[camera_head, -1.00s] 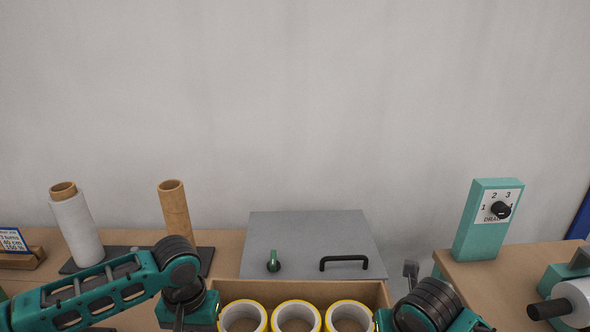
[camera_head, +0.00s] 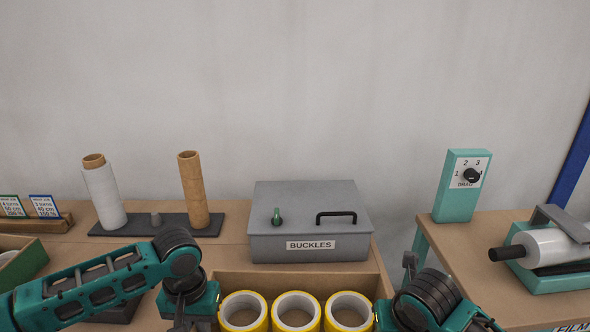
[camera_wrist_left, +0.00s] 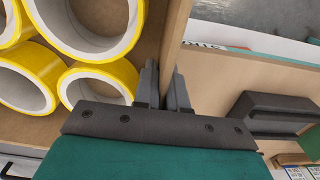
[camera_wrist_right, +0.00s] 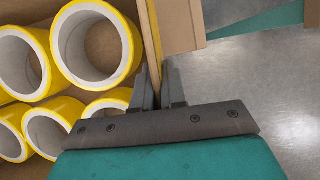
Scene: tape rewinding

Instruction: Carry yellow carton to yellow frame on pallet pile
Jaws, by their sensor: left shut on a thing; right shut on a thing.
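A cardboard carton (camera_head: 298,281) with several yellow-edged tape rolls (camera_head: 296,311) in it is at the bottom middle of the head view, between my two arms. My left gripper (camera_wrist_left: 165,88) is shut on the carton's left wall (camera_wrist_left: 176,32), seen edge-on in the left wrist view. My right gripper (camera_wrist_right: 160,86) is shut on the carton's opposite wall (camera_wrist_right: 152,35) in the right wrist view. In the head view the fingertips of both grippers are hidden. The yellow frame and the pallet pile are not in view.
A grey BUCKLES box (camera_head: 308,222) stands on the bench behind the carton. Cardboard tubes (camera_head: 193,190) stand at left. A teal DRAG dial (camera_head: 463,186) and a film roll (camera_head: 555,246) are on the right bench. A gap separates the benches.

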